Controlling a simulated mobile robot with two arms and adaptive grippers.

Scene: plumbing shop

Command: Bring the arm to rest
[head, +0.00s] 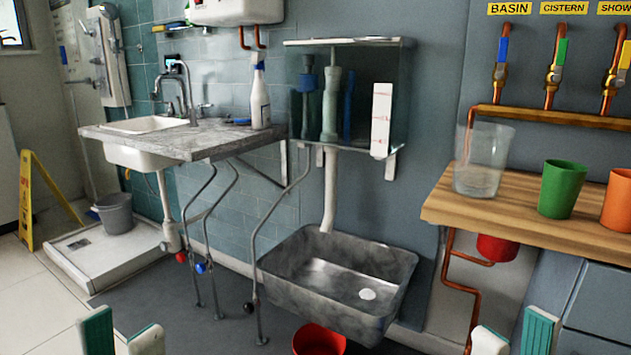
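My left gripper (122,338) shows at the bottom left edge, with only its green and white fingertips in view. The two fingertips stand apart with nothing between them. My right gripper (513,338) shows at the bottom right edge, below the wooden shelf. Its fingertips also stand apart and look empty. The rest of both arms is outside the picture. Neither gripper visibly touches anything.
A grey metal sink (340,280) is on the wall between my grippers, with a red bucket (319,340) below. A wooden shelf (560,228) at right bears a clear beaker (483,160), a green cup (561,189) and an orange cup (618,201). A yellow sign (38,200) stands far left.

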